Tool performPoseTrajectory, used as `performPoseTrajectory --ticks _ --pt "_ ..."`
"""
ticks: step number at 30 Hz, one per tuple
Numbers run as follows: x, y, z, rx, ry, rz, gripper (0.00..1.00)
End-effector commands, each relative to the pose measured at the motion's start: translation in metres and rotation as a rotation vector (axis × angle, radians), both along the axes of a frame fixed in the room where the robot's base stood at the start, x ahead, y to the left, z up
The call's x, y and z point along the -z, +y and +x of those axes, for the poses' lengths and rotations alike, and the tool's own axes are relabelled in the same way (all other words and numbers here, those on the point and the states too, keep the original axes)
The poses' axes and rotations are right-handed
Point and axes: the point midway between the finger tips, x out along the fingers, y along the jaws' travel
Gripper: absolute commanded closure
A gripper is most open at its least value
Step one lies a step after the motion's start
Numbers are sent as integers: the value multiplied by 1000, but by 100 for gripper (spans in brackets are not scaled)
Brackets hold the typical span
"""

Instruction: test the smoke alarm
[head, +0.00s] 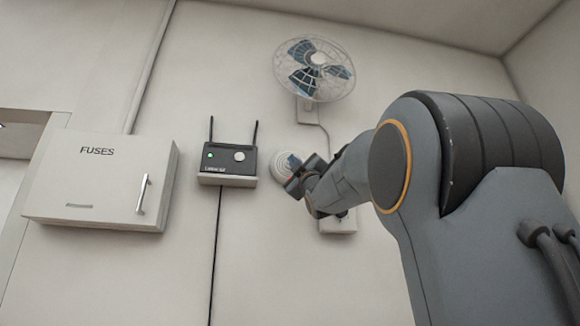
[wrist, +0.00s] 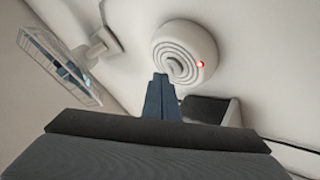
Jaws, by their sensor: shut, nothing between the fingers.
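The smoke alarm (wrist: 192,48) is a round white disc with concentric rings on the wall, and a small red light glows on its right side in the wrist view. In the head view the smoke alarm (head: 281,160) shows only in part, behind the end of my arm. My gripper (wrist: 161,78) is shut and empty. Its fingertips appear just below the alarm's centre in the wrist view. I cannot tell whether they touch it. In the head view my gripper (head: 290,172) is small and seen from behind, in front of the alarm.
A wall fan (head: 314,69) hangs above the alarm, also at left in the wrist view (wrist: 60,68). A black-topped router (head: 228,160) with two antennas is left of the alarm. A white fuse box (head: 100,180) with a handle is further left. A white wall box (head: 338,222) sits below the arm.

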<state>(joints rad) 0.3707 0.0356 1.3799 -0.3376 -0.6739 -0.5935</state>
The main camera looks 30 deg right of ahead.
Motion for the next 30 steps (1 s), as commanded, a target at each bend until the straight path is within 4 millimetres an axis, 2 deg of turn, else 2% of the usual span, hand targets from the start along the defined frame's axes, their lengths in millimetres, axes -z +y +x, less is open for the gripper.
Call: performPoseTrajectory --ticks 16,30 --pt "1 14 -48 0 -1 -1 100" --pt "0 15 -54 0 0 0 100"
